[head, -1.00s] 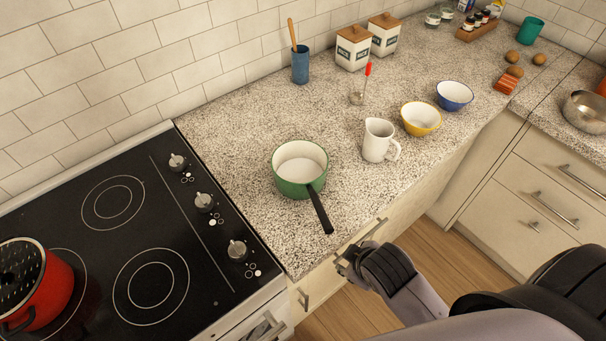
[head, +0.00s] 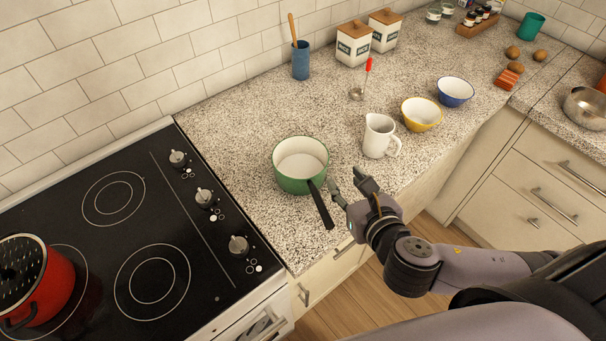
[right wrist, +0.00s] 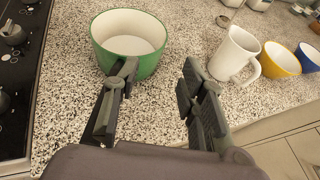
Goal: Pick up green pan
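The green pan (head: 297,184) has a white inside and a black handle (head: 321,206) that points toward the counter's front edge. It sits upright on the speckled counter, right of the stove. My right gripper (head: 345,183) is open and empty, just right of the handle. In the right wrist view the pan (right wrist: 146,63) is ahead and left of centre. The open fingers (right wrist: 158,80) show there with bare counter between them, and the left finger overlaps the handle area, so most of the handle is hidden. My left gripper is not in view.
A white pitcher (head: 379,137) stands right of the pan, close to my right gripper, with yellow (head: 421,115) and blue (head: 455,92) bowls beyond. The black stove (head: 130,235) at the left holds a red pot (head: 42,290). Counter behind the pan is clear.

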